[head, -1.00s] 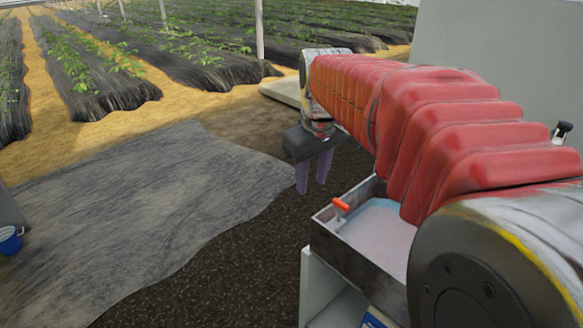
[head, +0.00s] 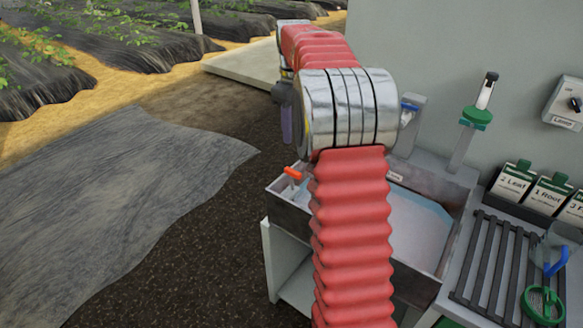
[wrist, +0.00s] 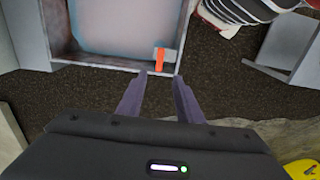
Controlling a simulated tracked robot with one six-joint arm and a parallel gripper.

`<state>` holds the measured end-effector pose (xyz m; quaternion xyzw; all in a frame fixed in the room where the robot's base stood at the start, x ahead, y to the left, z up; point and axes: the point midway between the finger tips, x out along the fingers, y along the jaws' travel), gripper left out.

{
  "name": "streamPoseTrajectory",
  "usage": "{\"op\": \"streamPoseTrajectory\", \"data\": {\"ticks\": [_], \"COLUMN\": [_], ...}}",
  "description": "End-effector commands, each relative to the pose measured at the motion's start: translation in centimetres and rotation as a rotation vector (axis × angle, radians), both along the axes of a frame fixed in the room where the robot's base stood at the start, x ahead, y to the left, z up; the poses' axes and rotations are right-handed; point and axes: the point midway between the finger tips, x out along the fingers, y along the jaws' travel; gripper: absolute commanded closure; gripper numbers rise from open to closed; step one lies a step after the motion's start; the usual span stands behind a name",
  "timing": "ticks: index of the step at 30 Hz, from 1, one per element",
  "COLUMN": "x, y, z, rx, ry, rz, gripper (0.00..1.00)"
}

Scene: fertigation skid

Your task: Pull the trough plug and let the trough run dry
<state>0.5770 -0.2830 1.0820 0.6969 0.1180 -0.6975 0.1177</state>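The grey trough (head: 455,237) sits on a cabinet against the wall, with pale bluish liquid in it. The plug's orange handle (head: 292,172) stands at the trough's left end; in the wrist view the handle (wrist: 160,59) lies at the near wall, around the middle of the frame. My gripper (wrist: 160,78) is open and empty in the wrist view, its two fingers just short of the handle and apart from it. In the head view one finger (head: 286,122) shows beyond the handle; my red arm hides the rest and part of the trough.
A slatted rack (head: 478,265), labelled cards (head: 512,178), a clear jug (head: 560,245) and a green wheel (head: 543,305) stand at right. A lamp switch (head: 568,103) is on the wall. Open floor and a grey sheet (head: 130,215) lie left.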

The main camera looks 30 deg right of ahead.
Motion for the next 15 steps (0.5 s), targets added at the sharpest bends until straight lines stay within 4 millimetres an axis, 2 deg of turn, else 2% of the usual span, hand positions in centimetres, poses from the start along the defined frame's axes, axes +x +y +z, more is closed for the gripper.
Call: {"op": "streamPoseTrajectory", "data": {"ticks": [10, 15], "x": [0.01, -0.01], "y": [-0.02, -0.01], "z": [-0.07, -0.95], "rx": [0.000, 0.001], "ry": [0.000, 0.001], "rz": [0.000, 0.000], "gripper": [0.67, 0.67]}}
